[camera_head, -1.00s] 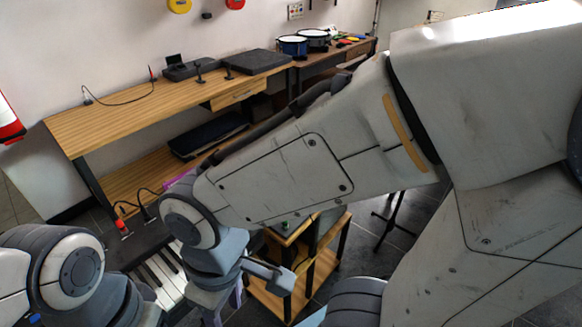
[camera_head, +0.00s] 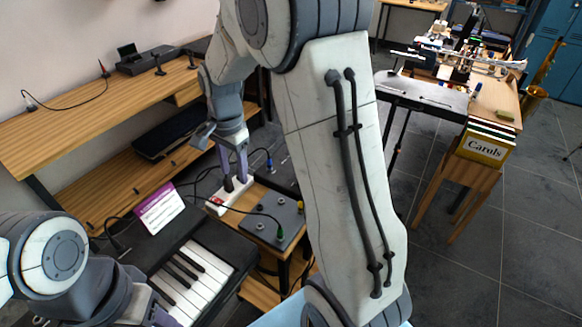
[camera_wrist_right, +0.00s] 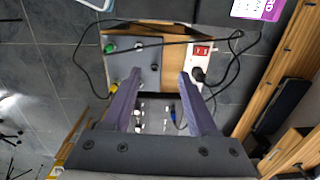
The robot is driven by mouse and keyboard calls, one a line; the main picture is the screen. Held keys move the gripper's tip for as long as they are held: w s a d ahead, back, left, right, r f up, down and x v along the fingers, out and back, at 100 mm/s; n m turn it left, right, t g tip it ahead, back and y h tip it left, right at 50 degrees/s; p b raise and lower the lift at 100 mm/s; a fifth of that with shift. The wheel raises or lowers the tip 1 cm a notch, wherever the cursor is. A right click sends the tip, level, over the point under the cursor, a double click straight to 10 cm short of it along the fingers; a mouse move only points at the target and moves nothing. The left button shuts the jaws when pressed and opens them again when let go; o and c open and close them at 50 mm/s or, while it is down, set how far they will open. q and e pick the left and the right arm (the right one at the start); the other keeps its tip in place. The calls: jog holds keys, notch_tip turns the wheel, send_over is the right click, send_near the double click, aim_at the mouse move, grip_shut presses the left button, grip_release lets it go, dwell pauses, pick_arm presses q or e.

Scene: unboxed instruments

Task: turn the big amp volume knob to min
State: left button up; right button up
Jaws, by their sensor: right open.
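My right gripper (camera_head: 236,182) is open over the stand, beside the box and near a white power strip (camera_head: 224,198). In the right wrist view its purple fingers (camera_wrist_right: 159,78) stand apart with nothing held. Small pale round parts (camera_wrist_right: 142,108) show between them, too small to identify. My left gripper is outside the frame.
A keyboard (camera_head: 190,278) lies in front of the stand, with a purple-and-white card (camera_head: 160,208) behind it. Cables loop around the stand. A two-level wooden bench (camera_head: 105,105) runs along the left wall. Open floor (camera_head: 500,235) lies to the right.

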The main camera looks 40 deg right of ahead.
jog(key=w+d+f+m, duration=0.1)
jog(key=d+f+m, duration=0.25)
jog(key=d, duration=0.35)
jog(key=w+d+f+m, duration=0.1)
jog(key=d+f+m, duration=0.1)
jog(key=d+m, duration=0.45)
jog(key=w+d+f+m, duration=0.1)
jog(key=d+f+m, duration=0.15)
jog(key=d, duration=0.65)
jog(key=shift+m, duration=0.35)
notch_tip(320, 180, down, 9)
jog(key=shift+w+r+p, duration=0.1)
jog(key=shift+r+p, duration=0.1)
jog(key=shift+p, duration=0.3)
jog(key=shift+f, duration=0.75)
grip_shut()
